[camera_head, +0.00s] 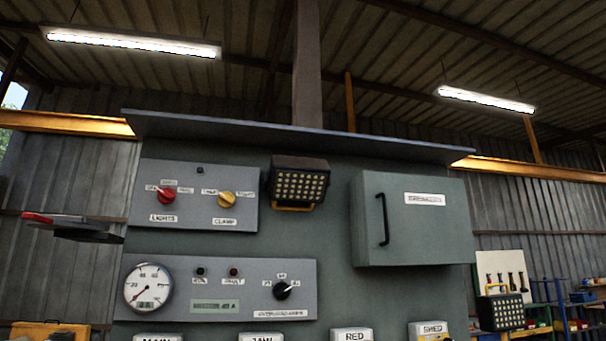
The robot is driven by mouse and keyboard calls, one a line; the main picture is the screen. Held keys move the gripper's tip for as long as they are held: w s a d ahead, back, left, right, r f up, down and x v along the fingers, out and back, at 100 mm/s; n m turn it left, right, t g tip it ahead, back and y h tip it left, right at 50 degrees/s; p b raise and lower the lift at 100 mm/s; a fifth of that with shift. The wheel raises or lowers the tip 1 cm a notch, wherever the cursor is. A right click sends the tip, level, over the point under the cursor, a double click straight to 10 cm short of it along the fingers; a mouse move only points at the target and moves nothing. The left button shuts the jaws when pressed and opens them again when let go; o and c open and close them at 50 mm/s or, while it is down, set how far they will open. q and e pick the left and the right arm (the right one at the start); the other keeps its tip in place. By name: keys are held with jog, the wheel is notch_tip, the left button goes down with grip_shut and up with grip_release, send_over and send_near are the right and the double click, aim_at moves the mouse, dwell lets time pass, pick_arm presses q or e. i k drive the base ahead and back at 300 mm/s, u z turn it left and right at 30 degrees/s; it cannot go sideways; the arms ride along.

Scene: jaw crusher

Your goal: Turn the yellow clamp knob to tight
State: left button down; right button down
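The yellow clamp knob (227,199) sits on the right part of the upper grey panel (195,215), above a label reading CLAMP. Small position labels stand to its upper left and upper right, the right one probably reading TIGHT. The knob's exact pointing direction is too small to tell. A red lights knob (166,195) is to its left on the same panel. Neither of my grippers shows in the head view, and nothing touches the knob.
Below is a panel with a round gauge (148,287) and a black selector (283,290). A lamp (299,183) juts out right of the clamp panel. A handled grey box (413,218) is further right. A canopy (290,133) overhangs the top. A red-tipped bracket (70,224) projects at left.

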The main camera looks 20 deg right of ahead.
aim_at(225, 199)
jog(key=u, duration=1.4)
jog(key=i, duration=1.55)
jog(key=z, duration=0.05)
